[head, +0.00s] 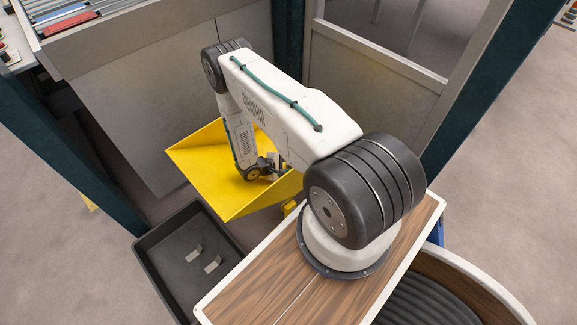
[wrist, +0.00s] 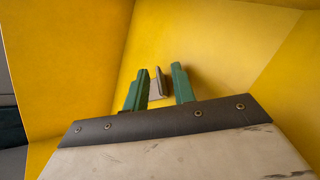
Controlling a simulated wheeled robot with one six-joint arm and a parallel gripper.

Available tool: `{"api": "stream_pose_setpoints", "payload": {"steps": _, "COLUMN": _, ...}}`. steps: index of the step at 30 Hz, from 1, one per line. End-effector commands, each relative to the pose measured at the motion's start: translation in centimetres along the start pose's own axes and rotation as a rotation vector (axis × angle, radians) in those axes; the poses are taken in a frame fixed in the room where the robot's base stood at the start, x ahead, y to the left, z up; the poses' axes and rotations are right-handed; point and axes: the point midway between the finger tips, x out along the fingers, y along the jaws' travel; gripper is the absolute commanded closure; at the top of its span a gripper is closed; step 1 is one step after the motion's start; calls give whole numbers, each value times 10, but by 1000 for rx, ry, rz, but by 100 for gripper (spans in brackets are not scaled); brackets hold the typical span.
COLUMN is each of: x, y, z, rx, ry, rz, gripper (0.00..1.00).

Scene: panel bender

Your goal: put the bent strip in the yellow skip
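In the head view a small grey piece (head: 274,157) shows beside my gripper (head: 268,173), partly hidden by the arm. Whether the strip touches the skip is unclear.
A black tray (head: 150,262) stands left of my wood-topped base, with two small grey strips (head: 212,264) in it. Grey machine panels (head: 130,120) and dark green posts (head: 45,125) stand behind and beside the skip. Open floor lies at the far left and right.

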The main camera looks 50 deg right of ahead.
Motion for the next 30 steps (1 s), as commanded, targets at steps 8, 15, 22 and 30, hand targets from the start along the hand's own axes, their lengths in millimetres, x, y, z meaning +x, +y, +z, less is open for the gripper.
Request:
{"api": "stream_pose_setpoints", "payload": {"steps": 8, "x": -30, "y": 2, "z": -1, "rx": -2, "ry": 4, "rz": 3, "gripper": 74}}
{"api": "stream_pose_setpoints", "payload": {"steps": 15, "x": -82, "y": 2, "z": 0, "rx": 0, "ry": 4, "rz": 3, "gripper": 74}}
{"api": "stream_pose_setpoints", "payload": {"steps": 22, "x": -114, "y": 1, "z": 0, "rx": -1, "ry": 1, "rz": 1, "gripper": 74}}
{"api": "stream_pose_setpoints", "payload": {"steps": 30, "x": -150, "y": 37, "z": 7, "rx": 43, "ry": -3, "rz": -14, "gripper": 74}}
